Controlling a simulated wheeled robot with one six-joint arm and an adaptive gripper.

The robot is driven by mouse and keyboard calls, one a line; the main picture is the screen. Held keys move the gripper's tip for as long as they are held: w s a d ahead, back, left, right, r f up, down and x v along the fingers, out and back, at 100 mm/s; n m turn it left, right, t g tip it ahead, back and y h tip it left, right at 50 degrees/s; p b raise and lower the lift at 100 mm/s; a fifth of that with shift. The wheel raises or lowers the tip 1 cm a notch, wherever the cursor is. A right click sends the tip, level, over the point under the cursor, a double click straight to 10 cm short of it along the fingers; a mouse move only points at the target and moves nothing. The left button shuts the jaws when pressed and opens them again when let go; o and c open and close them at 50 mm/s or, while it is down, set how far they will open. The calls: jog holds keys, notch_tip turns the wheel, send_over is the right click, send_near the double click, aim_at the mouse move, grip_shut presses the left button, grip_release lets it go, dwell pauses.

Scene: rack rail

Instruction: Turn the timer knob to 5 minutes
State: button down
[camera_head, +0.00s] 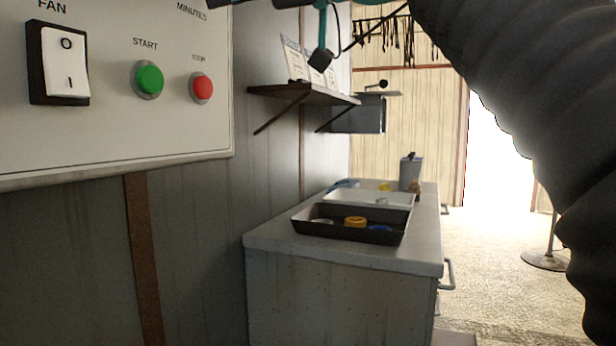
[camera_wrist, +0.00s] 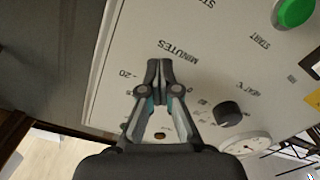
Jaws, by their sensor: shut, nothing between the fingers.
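The white control panel (camera_head: 120,110) fills the left of the head view and also shows tilted in the wrist view (camera_wrist: 215,45). The word MINUTES (camera_wrist: 180,55) and a scale mark for 20 (camera_wrist: 128,74) are printed on it. My gripper (camera_wrist: 160,66) is shut, with its fingertips together and empty, in front of the area beside MINUTES. The timer knob cannot be made out; my gripper covers the middle of that scale. I cannot tell whether the fingertips touch anything. In the head view only the MINUTES label (camera_head: 191,11) shows at the top edge.
A dark knob (camera_wrist: 228,112) by the HEAT label and a white dial (camera_wrist: 246,143) sit beside my gripper. The green start button (camera_head: 148,78), red stop button (camera_head: 201,88) and fan switch (camera_head: 64,66) are on the panel. A counter (camera_head: 330,252) holds trays.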

jog(key=shift+w+d+r+p, duration=0.3)
jog(key=shift+w+r, duration=0.2)
jog(key=shift+r, duration=0.15)
dwell(0.5)
jog(key=shift+w+f, duration=0.15)
jog(key=b+v, duration=0.1)
jog(key=v, duration=0.5)
jog(key=shift+w+f+b, duration=0.2)
jog(key=shift+b, duration=0.15)
jog(key=shift+d, duration=0.1)
